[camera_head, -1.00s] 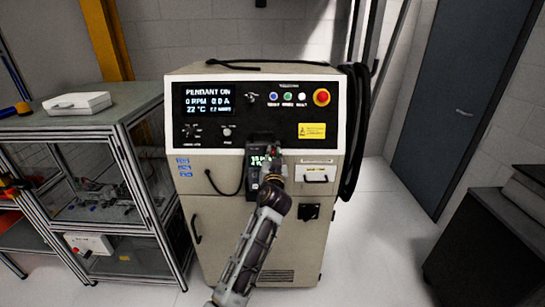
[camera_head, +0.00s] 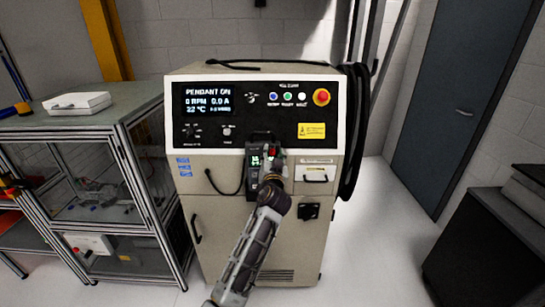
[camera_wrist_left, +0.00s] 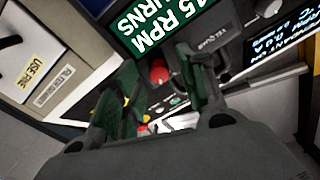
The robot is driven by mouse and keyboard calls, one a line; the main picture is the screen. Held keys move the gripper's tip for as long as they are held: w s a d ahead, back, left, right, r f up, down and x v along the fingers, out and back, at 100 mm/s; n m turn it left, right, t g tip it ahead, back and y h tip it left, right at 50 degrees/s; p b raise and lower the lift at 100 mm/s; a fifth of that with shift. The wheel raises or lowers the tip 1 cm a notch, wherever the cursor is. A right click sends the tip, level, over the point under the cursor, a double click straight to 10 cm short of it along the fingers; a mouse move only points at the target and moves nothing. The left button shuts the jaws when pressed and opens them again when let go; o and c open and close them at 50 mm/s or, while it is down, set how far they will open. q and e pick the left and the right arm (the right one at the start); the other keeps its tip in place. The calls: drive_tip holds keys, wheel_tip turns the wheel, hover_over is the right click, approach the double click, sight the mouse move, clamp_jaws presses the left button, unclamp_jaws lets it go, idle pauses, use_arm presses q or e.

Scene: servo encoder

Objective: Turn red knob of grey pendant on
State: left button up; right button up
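The grey pendant (camera_head: 254,157) with a lit green-text screen hangs on the front of the beige cabinet, below its black panel. Its red knob (camera_head: 276,153) shows beside the screen, partly behind my gripper. In the left wrist view the red knob (camera_wrist_left: 158,74) lies between the two fingertips, next to the screen (camera_wrist_left: 150,28) with large RPM text. My left gripper (camera_head: 275,164) is at the pendant; in the wrist view the gripper (camera_wrist_left: 160,80) has its fingers apart on either side of the knob. Contact cannot be told. My right gripper is not in view.
The cabinet's panel (camera_head: 240,143) has a display reading PENDANT ON, small buttons and a red emergency stop (camera_head: 321,97). A black cable bundle (camera_head: 357,130) hangs at its right side. A glass-sided bench (camera_head: 75,122) stands left, a dark cabinet (camera_head: 490,240) right. The floor between is clear.

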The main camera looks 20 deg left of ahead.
use_arm(q)
drive_tip(key=v, duration=1.2)
idle(0.7)
idle(0.4)
